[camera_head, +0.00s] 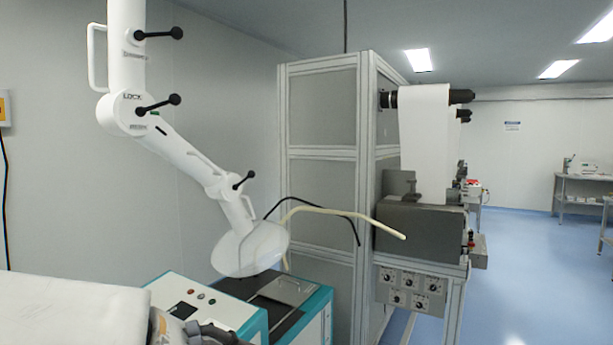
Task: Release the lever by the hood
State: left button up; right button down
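The hood (250,249) is a pale, partly see-through dome at the lower end of a white jointed extraction arm (185,148). It hangs above a machine top. A small black lever (244,180) with ball ends sits on the joint just above the hood. Two larger black levers sit higher up: one (158,104) at the joint marked LOCK and one (158,34) near the top. Dark grey parts at the bottom edge may belong to my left gripper (207,334); they are cut off and do not touch the lever. My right gripper is not in view.
A teal and white machine (205,304) with buttons stands below the hood. A grey framed cabinet (320,165) and a converter unit (420,232) stand to the right. Black and cream hoses (345,218) cross beside the hood. Blue floor (530,270) is open at right.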

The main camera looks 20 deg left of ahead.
aim_at(250, 174)
jog(key=i, duration=0.75)
jog(key=u, duration=0.7)
jog(key=i, duration=0.75)
jog(key=u, duration=0.6)
